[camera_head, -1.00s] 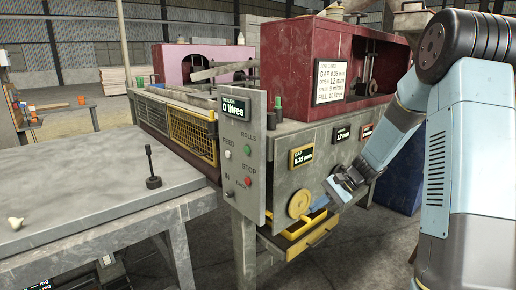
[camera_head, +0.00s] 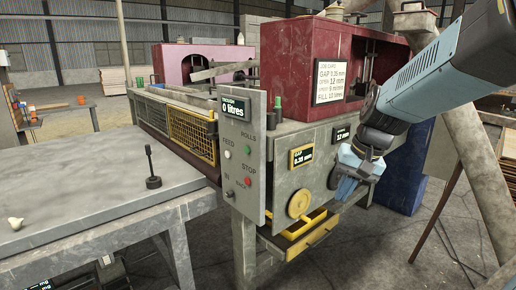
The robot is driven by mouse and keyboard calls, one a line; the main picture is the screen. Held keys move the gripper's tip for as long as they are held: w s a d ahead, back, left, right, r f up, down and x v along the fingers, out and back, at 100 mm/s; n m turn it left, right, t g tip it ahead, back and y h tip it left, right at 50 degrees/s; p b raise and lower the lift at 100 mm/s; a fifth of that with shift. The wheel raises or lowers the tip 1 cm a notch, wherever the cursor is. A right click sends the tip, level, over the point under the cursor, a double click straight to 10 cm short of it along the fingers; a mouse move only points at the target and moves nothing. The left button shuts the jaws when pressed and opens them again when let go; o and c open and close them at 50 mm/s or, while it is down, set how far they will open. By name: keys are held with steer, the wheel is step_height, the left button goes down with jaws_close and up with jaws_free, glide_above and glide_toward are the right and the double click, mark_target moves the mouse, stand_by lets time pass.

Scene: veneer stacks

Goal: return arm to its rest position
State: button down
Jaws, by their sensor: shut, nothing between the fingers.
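My gripper (camera_head: 340,190) is at the right of the head view, in front of the machine's front panel. Its fingers point down and look closed, with nothing seen between them. My arm comes in from the upper right. The machine (camera_head: 310,120) has a dark red housing and a grey panel. A yellow handwheel (camera_head: 299,204) sits on the panel to the left of my gripper, apart from it. Part of the panel behind my gripper is hidden.
A yellow drawer (camera_head: 312,243) stands out below the handwheel. A control box (camera_head: 241,155) with buttons sticks up at the machine's left corner. A grey table (camera_head: 90,200) at left holds a black handled tool (camera_head: 153,180). A blue bin (camera_head: 404,180) stands behind my arm.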

steer(key=s+d+r+n+t+h, duration=0.2)
steer(key=s+r, duration=0.3)
steer(key=s, duration=0.6)
steer(key=shift+s+d+t+h, duration=0.4)
steer(key=shift+d+t, duration=0.3)
steer(key=shift+t, duration=0.1)
